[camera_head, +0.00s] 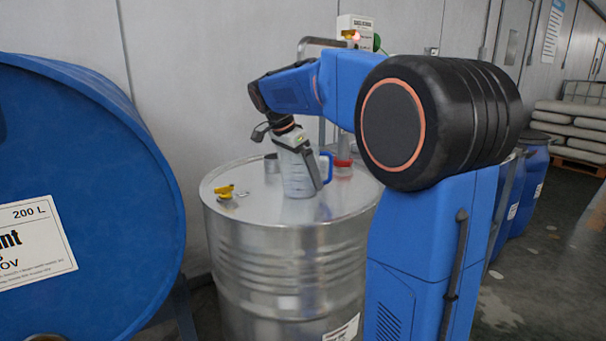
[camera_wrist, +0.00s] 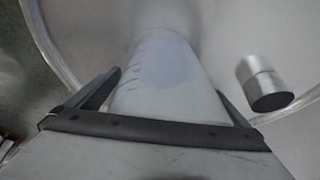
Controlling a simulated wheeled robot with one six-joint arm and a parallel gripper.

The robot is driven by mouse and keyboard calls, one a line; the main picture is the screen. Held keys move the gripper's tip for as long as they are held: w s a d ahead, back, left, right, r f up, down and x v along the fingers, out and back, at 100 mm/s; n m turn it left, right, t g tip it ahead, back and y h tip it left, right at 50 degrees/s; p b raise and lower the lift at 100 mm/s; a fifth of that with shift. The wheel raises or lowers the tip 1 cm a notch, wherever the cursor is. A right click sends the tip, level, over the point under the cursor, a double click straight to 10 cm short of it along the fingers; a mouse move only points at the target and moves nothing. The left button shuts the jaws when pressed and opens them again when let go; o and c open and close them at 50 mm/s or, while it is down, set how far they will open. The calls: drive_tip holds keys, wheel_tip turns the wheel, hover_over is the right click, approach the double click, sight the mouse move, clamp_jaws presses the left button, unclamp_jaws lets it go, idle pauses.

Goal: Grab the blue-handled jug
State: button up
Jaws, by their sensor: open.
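The jug (camera_head: 296,176) is translucent with a blue handle (camera_head: 327,167) on its right side. It stands upright on top of a silver metal drum (camera_head: 262,217). My gripper (camera_head: 310,168) reaches down over it from above, with a finger along the jug's side. In the wrist view the pale jug body (camera_wrist: 168,80) lies between the two fingers of my gripper (camera_wrist: 160,90), which are open on either side of it. The handle cannot be made out in the wrist view.
A small metal cylinder (camera_head: 271,163) stands beside the jug, and it also shows in the wrist view (camera_wrist: 262,82). A yellow item (camera_head: 224,191) and a red-topped container (camera_head: 343,166) are on the drum too. A large blue drum (camera_head: 85,120) fills the left. A wall is behind.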

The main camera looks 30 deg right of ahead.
drive_tip(key=c, duration=1.4)
drive_tip(key=shift+o, duration=0.2)
drive_tip(key=shift+r, duration=0.1)
